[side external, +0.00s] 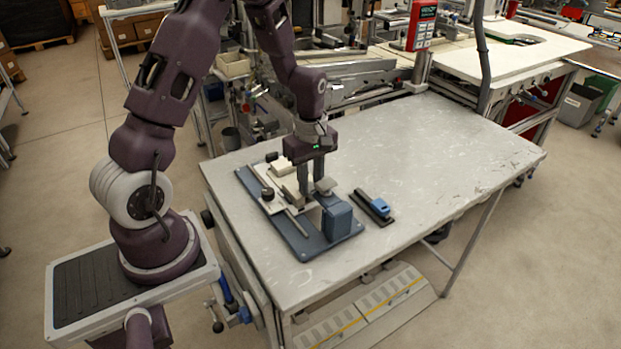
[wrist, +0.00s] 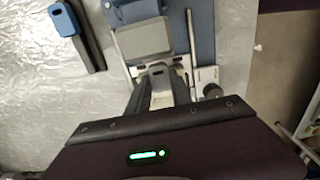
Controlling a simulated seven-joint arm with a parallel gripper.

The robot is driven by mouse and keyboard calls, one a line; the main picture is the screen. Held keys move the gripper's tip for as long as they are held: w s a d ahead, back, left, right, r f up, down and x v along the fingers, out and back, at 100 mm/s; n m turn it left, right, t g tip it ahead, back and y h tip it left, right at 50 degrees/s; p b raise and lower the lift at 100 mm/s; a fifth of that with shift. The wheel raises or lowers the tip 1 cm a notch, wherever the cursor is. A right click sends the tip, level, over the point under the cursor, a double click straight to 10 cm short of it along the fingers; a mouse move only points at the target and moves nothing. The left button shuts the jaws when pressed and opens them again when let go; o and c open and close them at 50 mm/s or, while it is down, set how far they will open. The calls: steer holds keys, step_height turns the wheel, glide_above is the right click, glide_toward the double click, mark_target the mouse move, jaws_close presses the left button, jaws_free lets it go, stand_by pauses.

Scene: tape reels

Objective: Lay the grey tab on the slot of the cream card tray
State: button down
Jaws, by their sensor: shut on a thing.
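My gripper (side external: 309,190) points down over the blue base board (side external: 302,243) on the table. In the wrist view my gripper (wrist: 160,84) is shut on a small light grey piece with a dark opening, which I take to be the grey tab (wrist: 159,74). The cream card tray (side external: 283,200) appears to be the pale flat part on the board, partly hidden by my fingers. Its slot cannot be made out. In the side view the fingers hide most of the held piece. Whether it touches the tray cannot be told.
A blue block (side external: 337,222) stands at the board's near right, with a grey plate (side external: 325,184) close to my fingers. A black knob (side external: 267,194) and a thin rod lie left. A dark holder with a blue piece (side external: 379,207) lies right. The table's right side is clear.

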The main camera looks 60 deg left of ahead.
mark_target(311, 188)
steer(key=shift+f, duration=0.2)
steer(key=c, duration=1.1)
jaws_free()
steer(key=shift+c, duration=0.2)
steer(key=shift+r, duration=0.1)
step_height(311, 188, up, 17)
steer(key=s+d+m, duration=0.2)
steer(key=d, duration=0.1)
steer(key=s+d+r+m+t, duration=0.2)
steer(key=s+d+m, duration=0.3)
steer(key=s+m, duration=0.3)
steer(key=s+d+r+m+t, duration=0.3)
steer(key=s+d+r+m, duration=0.2)
steer(key=s+m, duration=0.3)
steer(key=shift+s+d+t, duration=0.15)
steer(key=shift+s+t, duration=0.15)
steer(key=shift+s, duration=0.35)
